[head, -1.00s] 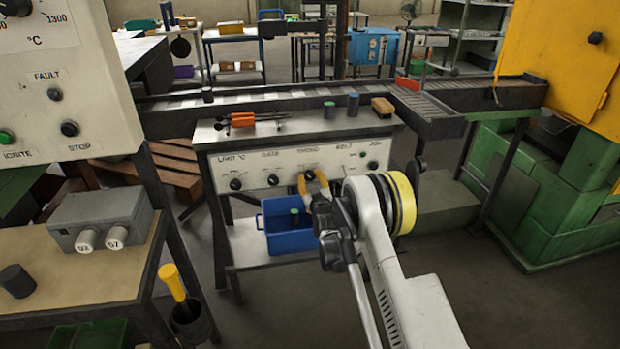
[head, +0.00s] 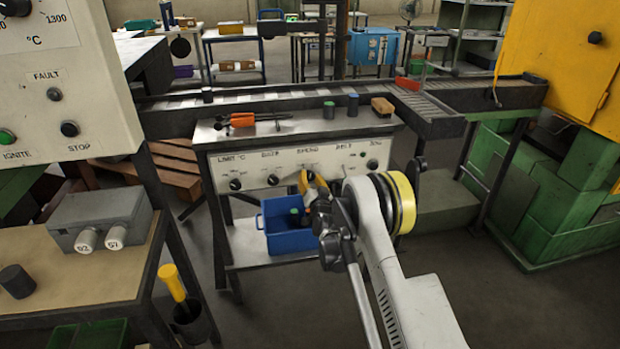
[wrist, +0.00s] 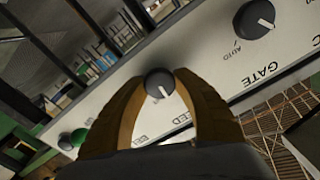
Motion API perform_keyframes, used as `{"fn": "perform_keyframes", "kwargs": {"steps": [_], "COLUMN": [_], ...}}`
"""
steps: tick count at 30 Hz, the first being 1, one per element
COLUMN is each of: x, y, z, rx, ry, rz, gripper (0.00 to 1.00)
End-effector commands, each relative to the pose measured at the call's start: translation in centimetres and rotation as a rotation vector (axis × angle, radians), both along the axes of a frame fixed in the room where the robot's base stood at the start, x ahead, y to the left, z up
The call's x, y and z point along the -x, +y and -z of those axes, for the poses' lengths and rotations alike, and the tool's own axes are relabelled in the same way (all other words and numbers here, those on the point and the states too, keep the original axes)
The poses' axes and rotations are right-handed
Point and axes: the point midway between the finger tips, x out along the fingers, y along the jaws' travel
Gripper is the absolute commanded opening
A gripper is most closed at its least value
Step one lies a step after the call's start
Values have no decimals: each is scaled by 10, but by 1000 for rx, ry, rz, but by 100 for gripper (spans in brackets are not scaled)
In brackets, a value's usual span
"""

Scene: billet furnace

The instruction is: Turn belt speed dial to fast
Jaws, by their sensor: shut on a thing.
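A row of dials lines the white front panel (head: 222,172) of the grey-topped console. In the wrist view my gripper (wrist: 160,82) is shut on a small dark round dial (wrist: 159,86) with a pale pointer line. The panel label beside this dial is partly hidden by the fingers; letters like "EED" show. In the head view my gripper (head: 309,180) is at the middle of the panel, and the fingers cover the dial there. The dial labelled GATE (wrist: 254,20) is beside it in the wrist view.
A blue bin (head: 290,240) with a green-topped item stands on the shelf just below my gripper. Orange-handled tongs (head: 243,120), small cylinders and a tan block (head: 382,106) lie on the console top. A conveyor (head: 240,101) runs behind.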

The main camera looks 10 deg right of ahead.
Motion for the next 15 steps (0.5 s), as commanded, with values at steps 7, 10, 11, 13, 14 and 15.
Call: {"fn": "perform_keyframes", "kwargs": {"steps": [7, 10, 11, 13, 14, 15], "x": [-1, -1, -1, -1, -1, -1], "y": [0, -1, -1, -1, 0, 0], "z": [-1, -1, -1, -1, -1, -1], "rx": [-220, -298, -319, -363, -382, -404], "ry": [-2, -2, -2, -2, -2, -2], "rz": [1, 1, 1, 1, 1, 1], "gripper": [5, 5, 5, 5, 5, 5]}}
